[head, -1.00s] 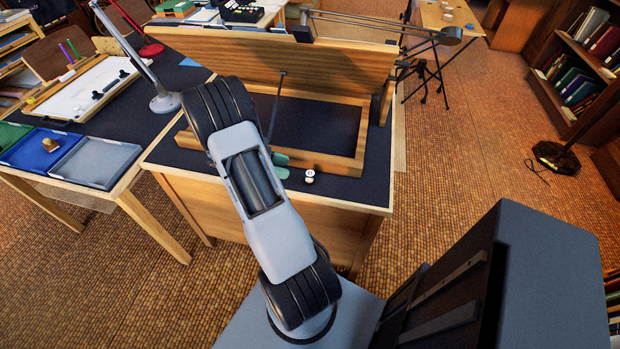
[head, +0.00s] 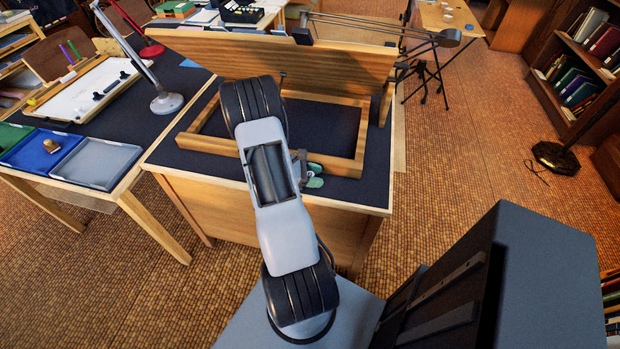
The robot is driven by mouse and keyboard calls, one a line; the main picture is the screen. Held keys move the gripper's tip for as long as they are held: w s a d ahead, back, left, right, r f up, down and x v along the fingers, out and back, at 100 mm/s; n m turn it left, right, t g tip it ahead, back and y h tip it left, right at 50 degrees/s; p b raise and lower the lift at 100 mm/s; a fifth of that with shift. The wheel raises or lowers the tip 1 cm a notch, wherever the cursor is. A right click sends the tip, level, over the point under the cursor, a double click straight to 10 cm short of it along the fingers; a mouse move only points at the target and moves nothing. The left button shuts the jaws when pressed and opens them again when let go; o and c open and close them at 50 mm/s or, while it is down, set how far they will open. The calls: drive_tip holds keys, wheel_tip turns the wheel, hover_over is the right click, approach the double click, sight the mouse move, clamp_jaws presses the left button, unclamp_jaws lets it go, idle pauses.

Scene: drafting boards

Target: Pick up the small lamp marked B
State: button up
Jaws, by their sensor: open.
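My gripper (head: 316,175), with two greenish fingers, is low over the front right of the drafting desk, just in front of the wooden frame. Its fingers are apart. The small white round items seen on this part of the desk a second ago are now hidden at the gripper. I cannot tell whether the fingers are around or above them. No letter B can be read anywhere in view. A grey desk lamp (head: 167,102) stands on the left desk, well away from my gripper.
The wooden frame (head: 215,145) and raised board (head: 270,58) stand behind my gripper. Trays (head: 95,163) lie on the left desk. Bare dark desktop (head: 372,185) is free at right.

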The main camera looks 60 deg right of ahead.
drive_tip(key=c, duration=0.7)
